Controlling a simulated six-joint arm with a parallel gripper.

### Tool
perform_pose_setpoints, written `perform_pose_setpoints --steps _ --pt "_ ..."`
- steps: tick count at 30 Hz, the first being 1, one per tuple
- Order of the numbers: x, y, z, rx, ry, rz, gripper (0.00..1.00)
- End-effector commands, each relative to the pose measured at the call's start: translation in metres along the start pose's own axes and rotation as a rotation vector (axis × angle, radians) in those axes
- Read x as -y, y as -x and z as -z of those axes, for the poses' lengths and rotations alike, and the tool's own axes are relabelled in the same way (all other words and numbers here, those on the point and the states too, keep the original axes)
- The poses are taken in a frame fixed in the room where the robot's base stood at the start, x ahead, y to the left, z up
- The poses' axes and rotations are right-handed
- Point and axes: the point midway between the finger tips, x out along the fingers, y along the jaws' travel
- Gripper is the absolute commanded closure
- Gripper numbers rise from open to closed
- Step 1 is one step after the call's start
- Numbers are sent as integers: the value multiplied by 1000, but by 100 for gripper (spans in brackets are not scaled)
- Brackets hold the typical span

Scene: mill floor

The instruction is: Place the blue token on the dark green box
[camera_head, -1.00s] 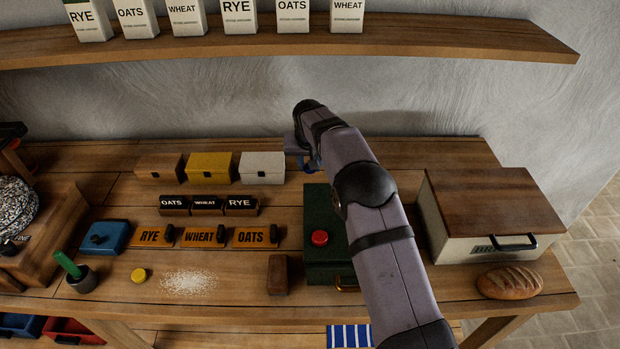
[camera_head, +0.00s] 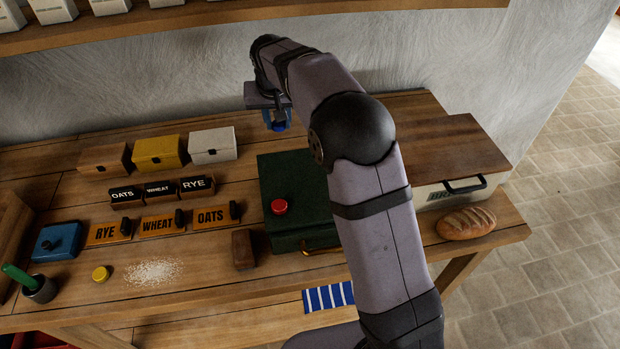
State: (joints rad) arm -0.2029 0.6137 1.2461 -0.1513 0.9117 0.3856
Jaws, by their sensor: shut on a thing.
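The blue token (camera_head: 279,128) is held at the lower end of my gripper (camera_head: 277,121), with only a small part of it showing. My gripper points down and is shut on it, above the bench in the picture and clear of the boxes. The dark green box (camera_head: 284,180) stands below it in the picture, lid closed, with a brass handle at its front. A red round token (camera_head: 279,207) sits on its lid. My arm covers the right part of the box.
Wooden, yellow (camera_head: 159,152) and white (camera_head: 212,145) boxes stand left of my gripper. Label blocks and plaques lie in front of them. A brown block (camera_head: 243,249) stands left of the green box. A bread bin (camera_head: 453,195) and loaf (camera_head: 466,222) are at right.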

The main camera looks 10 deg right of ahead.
Motion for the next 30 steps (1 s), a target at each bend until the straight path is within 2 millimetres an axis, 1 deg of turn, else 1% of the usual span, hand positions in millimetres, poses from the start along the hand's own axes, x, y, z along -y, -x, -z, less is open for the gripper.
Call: perform_pose_setpoints --steps 1,6,11,15,21,24,30 --pt "-9 14 -6 -4 -10 -4 93" --pt "-36 46 -35 -4 -43 -16 93" --pt "-60 72 -69 -4 -73 -28 93" --pt "-79 89 -101 -3 -97 -37 93" --pt "-98 103 -140 -1 -123 -48 93" --pt "-104 106 -154 -1 -131 -51 93" --pt "-109 109 -167 0 -140 -54 93"
